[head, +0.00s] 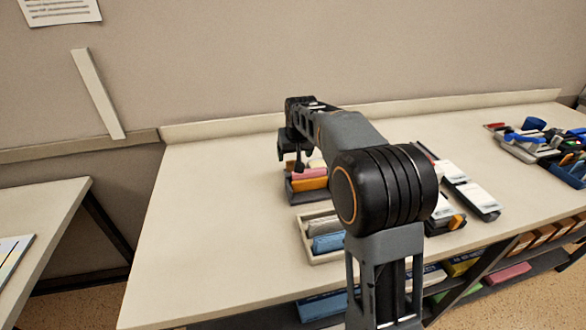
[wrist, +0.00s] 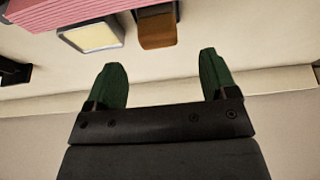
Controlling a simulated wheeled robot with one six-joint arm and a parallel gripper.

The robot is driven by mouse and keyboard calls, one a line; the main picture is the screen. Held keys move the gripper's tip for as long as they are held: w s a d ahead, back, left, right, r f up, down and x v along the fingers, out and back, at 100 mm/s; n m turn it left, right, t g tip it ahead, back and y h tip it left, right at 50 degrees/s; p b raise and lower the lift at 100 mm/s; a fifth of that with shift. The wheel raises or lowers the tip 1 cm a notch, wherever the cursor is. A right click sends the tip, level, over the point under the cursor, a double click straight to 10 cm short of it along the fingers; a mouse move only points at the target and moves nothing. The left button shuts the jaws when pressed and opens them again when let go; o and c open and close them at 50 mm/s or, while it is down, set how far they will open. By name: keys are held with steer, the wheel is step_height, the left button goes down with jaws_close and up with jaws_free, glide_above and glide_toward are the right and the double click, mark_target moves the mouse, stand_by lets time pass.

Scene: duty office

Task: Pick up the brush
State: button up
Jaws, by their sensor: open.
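A brown block-like thing (wrist: 157,30) with a dark edge shows at the top of the wrist view, cut off by the picture edge; it may be the brush, but I cannot tell. My gripper (wrist: 161,75) has two green fingers spread apart with nothing between them. The brown thing lies beyond the fingertips, between their lines and apart from them. In the head view my gripper hangs over the back of the table, by a dark tray (head: 292,196) with pink and orange things. My arm hides part of that area.
A cream-faced pad (wrist: 92,36) and a pink ridged thing (wrist: 45,14) lie beside the brown one. A pale tray (head: 308,225) holds grey and blue things. White-topped boxes (head: 472,196) stand right of my arm. The table's left part (head: 210,220) is clear; a wall closes the back.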

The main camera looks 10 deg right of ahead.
mark_target(293, 161)
steer(key=shift+x, duration=2.95)
steer(key=shift+s, duration=0.1)
steer(key=shift+c, duration=0.2)
steer(key=c, duration=1)
steer(key=shift+o, duration=0.2)
steer(key=shift+r, duration=0.1)
steer(key=shift+r, duration=0.55)
steer(key=s+d+r+b, duration=0.1)
steer(key=s+d+r, duration=0.5)
steer(key=s+r, duration=0.5)
steer(key=shift+s+r, duration=0.3)
steer(key=shift+s, duration=0.6)
